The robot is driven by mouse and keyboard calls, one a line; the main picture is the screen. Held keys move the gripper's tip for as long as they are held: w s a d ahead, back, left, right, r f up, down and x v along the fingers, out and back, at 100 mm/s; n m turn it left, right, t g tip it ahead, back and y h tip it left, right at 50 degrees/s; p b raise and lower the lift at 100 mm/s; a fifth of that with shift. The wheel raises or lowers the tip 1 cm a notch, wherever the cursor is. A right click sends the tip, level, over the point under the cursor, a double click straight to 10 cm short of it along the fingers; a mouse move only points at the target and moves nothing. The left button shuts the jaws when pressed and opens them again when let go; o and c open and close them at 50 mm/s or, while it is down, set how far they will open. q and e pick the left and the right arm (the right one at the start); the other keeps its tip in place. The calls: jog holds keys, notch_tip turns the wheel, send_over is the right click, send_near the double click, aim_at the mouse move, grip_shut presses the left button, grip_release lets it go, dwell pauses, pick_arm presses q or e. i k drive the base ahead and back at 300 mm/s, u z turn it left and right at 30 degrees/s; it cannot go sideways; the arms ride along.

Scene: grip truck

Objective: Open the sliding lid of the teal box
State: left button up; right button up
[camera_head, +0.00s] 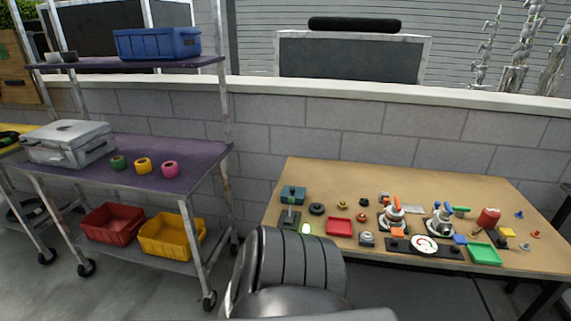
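A small teal box (292,196) sits at the back left corner of the wooden table. It is small in the picture, and I cannot tell how its lid lies. Neither of my grippers shows. A dark ribbed part, which looks like part of my own body, rises at the bottom centre and covers the table's front left edge.
Just in front of the teal box is a dark green base with an upright post (289,217). A black ring (316,209) and red tray (339,227) lie to the right. The wooden table (440,183) is clear along its back. A purple-shelved cart (195,160) stands left.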

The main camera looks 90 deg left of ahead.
aim_at(298, 193)
jog(key=u, duration=2.4)
jog(key=i, duration=0.15)
jog(key=z, duration=0.55)
